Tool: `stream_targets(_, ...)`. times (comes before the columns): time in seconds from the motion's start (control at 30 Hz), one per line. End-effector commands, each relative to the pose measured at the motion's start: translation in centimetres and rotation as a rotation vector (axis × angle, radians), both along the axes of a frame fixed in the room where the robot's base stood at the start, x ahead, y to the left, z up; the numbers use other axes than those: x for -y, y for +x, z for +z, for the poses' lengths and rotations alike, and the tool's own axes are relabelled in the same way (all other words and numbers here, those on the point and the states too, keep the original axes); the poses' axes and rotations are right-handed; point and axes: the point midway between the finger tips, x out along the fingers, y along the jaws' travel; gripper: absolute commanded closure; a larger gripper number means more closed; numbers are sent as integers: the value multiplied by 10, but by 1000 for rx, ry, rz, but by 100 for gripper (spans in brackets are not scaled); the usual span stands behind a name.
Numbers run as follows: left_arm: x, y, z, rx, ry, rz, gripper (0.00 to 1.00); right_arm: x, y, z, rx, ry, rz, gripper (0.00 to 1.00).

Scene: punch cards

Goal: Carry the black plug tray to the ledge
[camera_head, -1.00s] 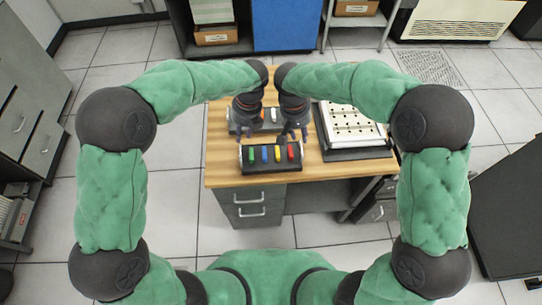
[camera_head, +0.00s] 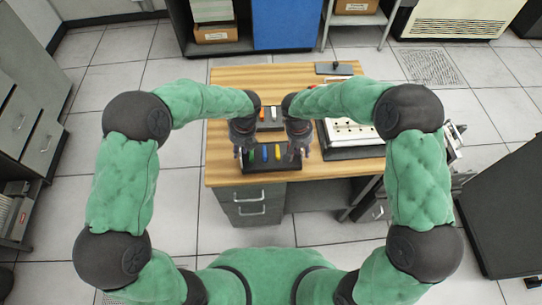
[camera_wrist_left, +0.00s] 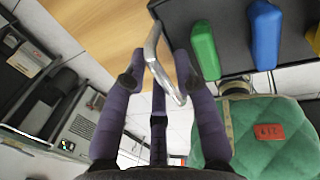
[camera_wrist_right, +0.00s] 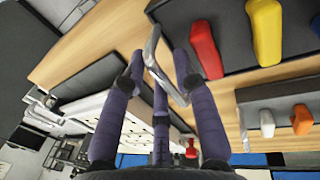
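The black plug tray (camera_head: 271,166) lies near the table's front edge and holds green (camera_wrist_left: 204,45), blue (camera_wrist_left: 264,35), yellow (camera_wrist_right: 265,30) and red (camera_wrist_right: 206,48) plugs in a row. It has a metal handle at each end. My left gripper (camera_head: 241,154) is at its left end, fingers spread around the left handle (camera_wrist_left: 160,62). My right gripper (camera_head: 300,154) is at its right end, fingers spread around the right handle (camera_wrist_right: 157,60). Neither gripper looks closed; finger contact with the handles is unclear. I cannot identify the ledge for certain.
A grey tray (camera_wrist_right: 285,103) with white and orange plugs sits just behind the black tray. A white perforated panel in a black frame (camera_head: 350,153) is on the right. A small dark stand (camera_head: 334,68) is at the back. The wooden table (camera_head: 225,175) is clear at front left.

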Motion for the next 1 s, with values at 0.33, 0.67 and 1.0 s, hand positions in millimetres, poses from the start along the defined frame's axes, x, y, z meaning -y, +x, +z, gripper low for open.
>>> stream_targets(0.33, 0, 0, 0, 0, 0, 0, 100, 0, 0, 0, 0, 0, 0, 100)
stream_targets(0.67, 0, 0, 1, 1, -1, 0, 100, 0, 1, 1, 2, 0, 0, 100)
stream_targets(1.0, 0, 0, 12, 1, -1, 0, 100, 0, 1, 12, 2, 1, 0, 100)
